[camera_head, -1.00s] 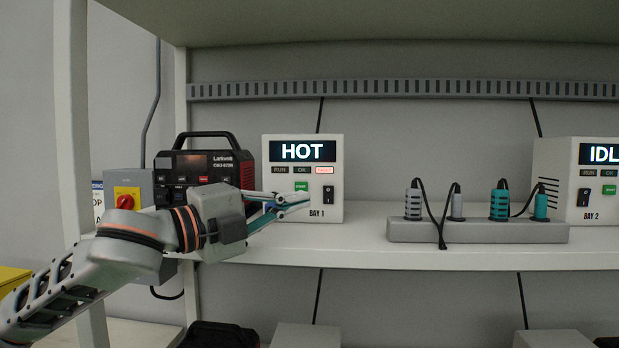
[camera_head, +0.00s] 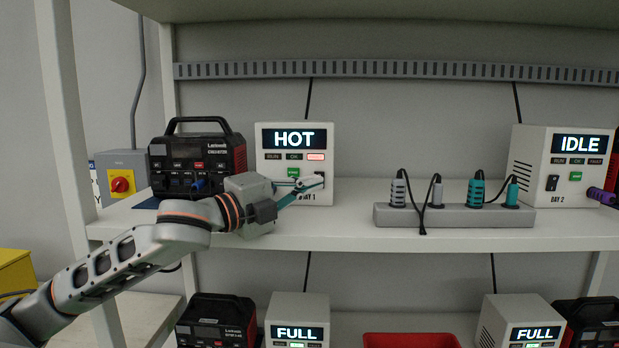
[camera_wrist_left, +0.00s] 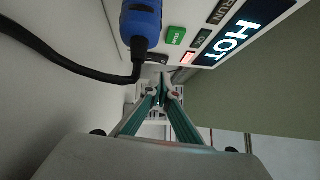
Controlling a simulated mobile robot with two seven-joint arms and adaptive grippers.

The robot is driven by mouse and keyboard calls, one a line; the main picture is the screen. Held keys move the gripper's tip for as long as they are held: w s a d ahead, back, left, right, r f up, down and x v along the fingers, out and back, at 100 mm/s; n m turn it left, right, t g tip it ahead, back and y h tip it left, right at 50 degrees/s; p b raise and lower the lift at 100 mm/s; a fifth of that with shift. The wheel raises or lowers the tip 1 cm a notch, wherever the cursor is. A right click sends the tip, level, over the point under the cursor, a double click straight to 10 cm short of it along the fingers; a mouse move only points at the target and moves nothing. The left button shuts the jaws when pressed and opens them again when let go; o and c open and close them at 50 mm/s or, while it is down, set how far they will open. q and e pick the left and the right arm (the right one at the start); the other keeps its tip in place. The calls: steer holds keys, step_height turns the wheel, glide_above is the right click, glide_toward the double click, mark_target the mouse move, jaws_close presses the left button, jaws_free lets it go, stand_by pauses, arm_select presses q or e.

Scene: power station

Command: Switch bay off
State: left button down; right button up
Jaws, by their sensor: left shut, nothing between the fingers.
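The Bay 1 unit (camera_head: 263,165) is a white box on the shelf with a lit HOT display (camera_head: 294,139). A red indicator is lit below the display. Its green button (camera_head: 293,172) shows, and also shows in the left wrist view (camera_wrist_left: 175,36). My left gripper (camera_head: 320,182) is shut and empty at the lower right of its front panel. The fingers largely cover the black rocker switch there; whether they touch it I cannot tell. In the left wrist view the shut fingertips (camera_wrist_left: 167,90) show close to the panel. My right gripper is out of view.
A black-red power unit (camera_head: 190,152) stands left of Bay 1, behind my arm. A red rotary switch (camera_head: 120,185) is farther left. A power strip (camera_head: 455,217) with several plugs and Bay 2 (camera_head: 541,150), reading IDLE, stand right.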

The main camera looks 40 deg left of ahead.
arm_select(q)
steer(key=shift+w+a, duration=0.45)
steer(key=shift+w, duration=0.3)
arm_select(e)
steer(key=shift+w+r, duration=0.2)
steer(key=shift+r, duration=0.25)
arm_select(q)
steer(key=shift+r, duration=0.1)
steer(key=shift+w+a+r+p, duration=0.15)
steer(key=shift+w+p, duration=0.05)
steer(key=shift+p, duration=0.3)
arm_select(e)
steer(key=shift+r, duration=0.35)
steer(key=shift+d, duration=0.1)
